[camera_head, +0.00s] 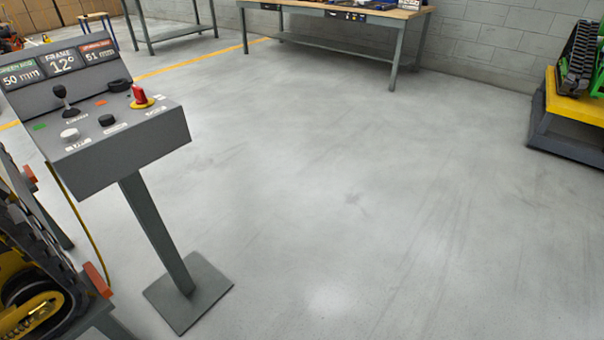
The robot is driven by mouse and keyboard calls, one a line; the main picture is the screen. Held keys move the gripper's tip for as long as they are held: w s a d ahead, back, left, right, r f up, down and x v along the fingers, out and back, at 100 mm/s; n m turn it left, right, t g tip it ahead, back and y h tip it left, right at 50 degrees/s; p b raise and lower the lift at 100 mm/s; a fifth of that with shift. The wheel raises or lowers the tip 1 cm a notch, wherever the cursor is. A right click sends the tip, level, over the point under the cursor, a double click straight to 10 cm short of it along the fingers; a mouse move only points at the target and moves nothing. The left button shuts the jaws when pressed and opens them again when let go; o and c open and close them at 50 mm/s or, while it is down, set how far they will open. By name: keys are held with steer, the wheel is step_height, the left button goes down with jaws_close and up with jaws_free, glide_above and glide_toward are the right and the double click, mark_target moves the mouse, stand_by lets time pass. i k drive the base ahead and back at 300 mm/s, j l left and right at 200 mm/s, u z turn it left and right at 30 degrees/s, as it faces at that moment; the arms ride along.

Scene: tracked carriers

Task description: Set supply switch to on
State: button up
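A grey control console (135,150) stands on a post at the left. A red handle on a round yellow base (140,97), which looks like the supply switch, sits at the right of its sloped panel. The small label near it is too small to read, so I cannot tell its on or off position. A black joystick (63,98), a white knob (70,134), a black knob (106,120) and a black ring-like part (120,84) share the panel. My gripper is not in view.
The console's square foot plate (188,293) rests on the floor. A tracked carrier (35,290) is at the lower left, another on a yellow-topped stand (570,108) at the right. A workbench (340,14) is at the back. The middle floor is clear.

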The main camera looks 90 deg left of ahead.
mark_target(138, 92)
steer(key=u, duration=3.95)
